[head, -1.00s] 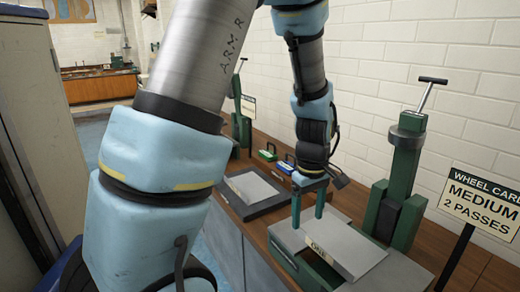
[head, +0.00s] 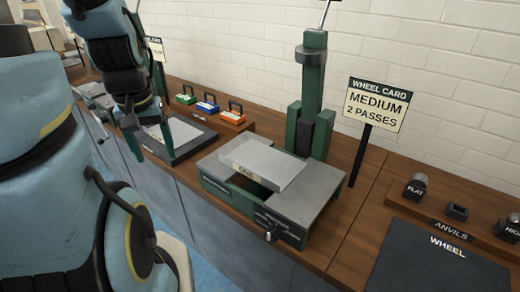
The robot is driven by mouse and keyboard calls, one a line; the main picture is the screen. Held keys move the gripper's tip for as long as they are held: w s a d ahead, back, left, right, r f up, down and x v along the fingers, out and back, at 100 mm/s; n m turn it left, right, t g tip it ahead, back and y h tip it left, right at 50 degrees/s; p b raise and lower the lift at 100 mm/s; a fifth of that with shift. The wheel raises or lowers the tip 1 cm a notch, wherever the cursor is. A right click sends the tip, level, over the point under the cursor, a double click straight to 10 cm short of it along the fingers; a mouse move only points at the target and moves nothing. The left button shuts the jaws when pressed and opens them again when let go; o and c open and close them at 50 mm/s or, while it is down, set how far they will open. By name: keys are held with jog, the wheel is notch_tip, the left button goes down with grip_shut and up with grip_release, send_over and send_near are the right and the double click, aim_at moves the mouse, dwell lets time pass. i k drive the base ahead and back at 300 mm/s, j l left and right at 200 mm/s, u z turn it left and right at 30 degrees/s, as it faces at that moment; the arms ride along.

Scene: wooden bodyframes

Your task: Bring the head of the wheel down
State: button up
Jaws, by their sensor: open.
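A green upright post (head: 310,95) with a grey collar and a handle, its top cut off by the frame edge, stands behind a green bench unit with a grey top (head: 310,205). A grey plate (head: 262,160) marked "ONE" lies on that unit, beside a dark opening. A dark panel marked "WHEEL" (head: 425,262) lies at the right front; no wheel head shows above it. My gripper (head: 153,150) is open and empty, pointing down at the left, in front of a dark tray with a light sheet (head: 178,130). It is well apart from the post.
A "WHEEL CARD, MEDIUM, 2 PASSES" sign (head: 375,105) stands right of the post. An anvil rack (head: 450,225) holds the flat anvil (head: 415,188) and others. Green, blue and orange handled blocks (head: 207,106) sit behind the tray. The wooden bench between unit and panel is clear.

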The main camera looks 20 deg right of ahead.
aim_at(313, 54)
jog(key=z, duration=0.85)
